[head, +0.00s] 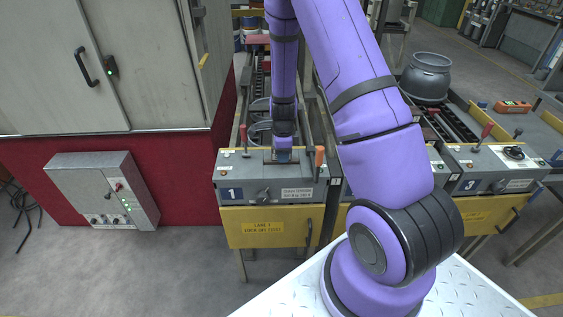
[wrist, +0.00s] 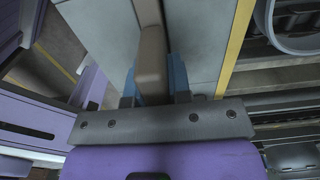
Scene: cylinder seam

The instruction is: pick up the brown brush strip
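The brown brush strip (wrist: 151,65) runs up the middle of the wrist view, over a grey panel top. Its near end is between the blue fingers of my gripper (wrist: 154,88), with blue showing on both sides. I cannot tell whether the fingers press on it or only stand beside it. In the head view my gripper (head: 283,157) points down at the top of the grey lane 1 console (head: 230,171). The strip is mostly hidden there by the gripper and is too small to make out clearly.
An orange-handled lever (head: 319,157) stands close right of my gripper, and a red-handled lever (head: 244,136) stands to its left. Wire-like rings (head: 259,131) lie on the conveyor behind. A grey cylinder (head: 427,76) stands on the right lane. A grey cabinet (head: 150,65) is at left.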

